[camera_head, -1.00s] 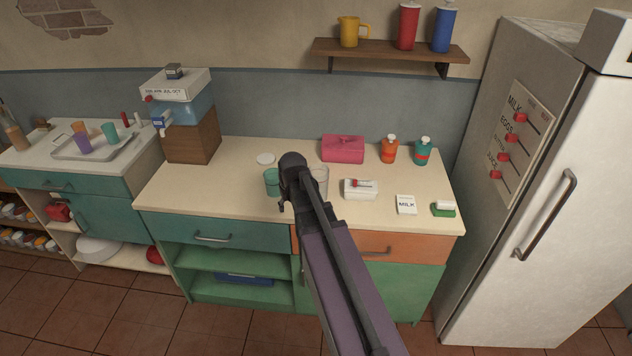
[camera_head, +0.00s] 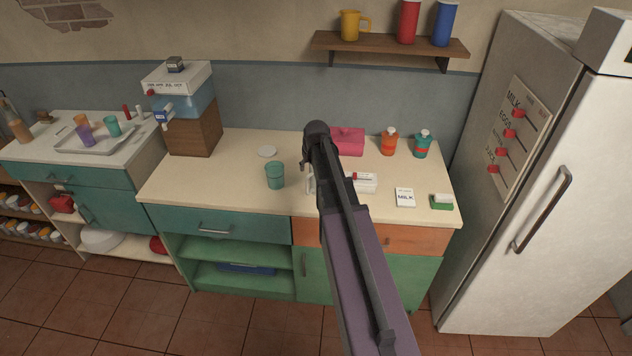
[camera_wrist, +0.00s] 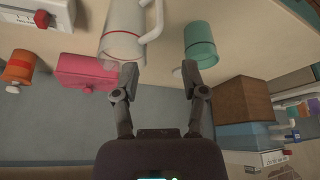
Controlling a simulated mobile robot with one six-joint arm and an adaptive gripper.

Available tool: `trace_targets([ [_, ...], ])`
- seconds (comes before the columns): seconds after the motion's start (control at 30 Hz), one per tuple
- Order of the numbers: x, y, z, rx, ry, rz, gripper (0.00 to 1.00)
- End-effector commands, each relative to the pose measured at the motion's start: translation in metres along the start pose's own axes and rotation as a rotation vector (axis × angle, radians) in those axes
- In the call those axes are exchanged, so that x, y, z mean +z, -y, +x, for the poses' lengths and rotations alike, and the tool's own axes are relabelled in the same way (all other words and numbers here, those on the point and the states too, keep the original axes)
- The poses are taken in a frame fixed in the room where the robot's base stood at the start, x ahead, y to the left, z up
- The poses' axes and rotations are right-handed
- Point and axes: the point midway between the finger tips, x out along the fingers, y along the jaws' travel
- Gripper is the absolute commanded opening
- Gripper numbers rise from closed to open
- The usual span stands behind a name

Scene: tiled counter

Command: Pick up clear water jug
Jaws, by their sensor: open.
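The clear water jug (camera_wrist: 122,34), pale and see-through with a white handle (camera_wrist: 155,20), stands on the counter at the upper middle of the wrist view, which is upside down. In the head view my arm hides nearly all of it; only a pale sliver (camera_head: 310,184) shows. My gripper (camera_wrist: 160,78) is open and empty. In the wrist view, one fingertip overlaps the jug's edge and the other lies near the teal cup (camera_wrist: 199,44). I cannot tell whether either touches. The cup also shows in the head view (camera_head: 275,176), left of the jug.
A pink box (camera_head: 348,141) and two bottles, orange (camera_head: 389,143) and teal (camera_head: 422,146), stand at the back. A white box (camera_head: 364,184) and a milk carton (camera_head: 404,198) are to the right. The counter's left part is mostly clear, with a dispenser (camera_head: 190,108) behind.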

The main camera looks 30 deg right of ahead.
Motion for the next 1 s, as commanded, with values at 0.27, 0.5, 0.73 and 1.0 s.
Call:
trace_targets([
  [0.27,0.001,-0.001,0.025,0.000,0.000,0.001,0.56],
  [0.5,0.001,-0.001,0.044,0.001,0.000,0.001,0.56],
  [0.73,0.001,-0.001,0.063,0.001,0.000,0.001,0.56],
  [1.0,0.001,-0.001,0.078,0.001,0.000,0.002,0.56],
])
